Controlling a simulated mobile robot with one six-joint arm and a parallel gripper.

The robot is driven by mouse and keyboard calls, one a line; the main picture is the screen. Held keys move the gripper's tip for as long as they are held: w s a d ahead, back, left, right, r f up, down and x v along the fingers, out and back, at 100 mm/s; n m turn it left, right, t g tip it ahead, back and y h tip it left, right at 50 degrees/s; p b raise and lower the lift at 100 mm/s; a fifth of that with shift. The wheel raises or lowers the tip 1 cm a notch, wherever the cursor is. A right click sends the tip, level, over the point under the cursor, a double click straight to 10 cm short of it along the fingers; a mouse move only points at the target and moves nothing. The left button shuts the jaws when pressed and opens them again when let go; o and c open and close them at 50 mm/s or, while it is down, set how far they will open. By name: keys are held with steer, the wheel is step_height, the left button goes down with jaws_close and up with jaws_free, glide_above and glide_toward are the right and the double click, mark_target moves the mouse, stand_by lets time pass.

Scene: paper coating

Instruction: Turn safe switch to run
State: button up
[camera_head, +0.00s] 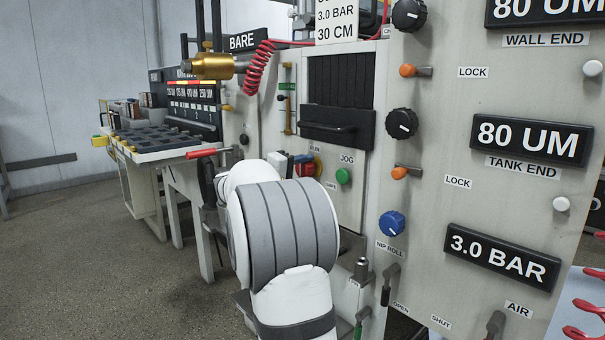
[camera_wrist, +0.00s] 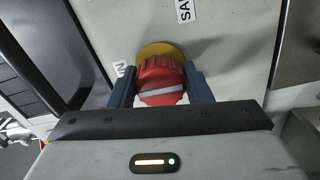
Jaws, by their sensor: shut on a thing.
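The safe switch is a red ribbed knob (camera_wrist: 160,78) on a yellow round plate (camera_wrist: 158,48), seen in the wrist view. A white bar crosses its face, nearly level and slightly tilted. My gripper (camera_wrist: 160,88) is shut on the knob, with one blue-grey finger on each side. A SAFE label (camera_wrist: 184,10) is above the knob and a partly hidden label ending in N (camera_wrist: 121,69) is at its left. In the head view the switch plate (camera_head: 318,166) shows just beyond my white wrist, beside the SAFE label (camera_head: 331,186); my arm hides part of it.
A green JOG button (camera_head: 343,176) is just right of the switch. A blue nip roll knob (camera_head: 392,223) and small levers are lower right. A red-handled lever (camera_head: 201,153) sticks out left of my arm. Open floor (camera_head: 90,240) lies at left.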

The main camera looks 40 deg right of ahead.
steer(key=o, duration=1)
steer(key=shift+a, duration=0.1)
steer(key=a+p, duration=0.2)
steer(key=a, duration=0.5)
steer(key=shift+s+a, duration=0.3)
steer(key=shift+s, duration=0.05)
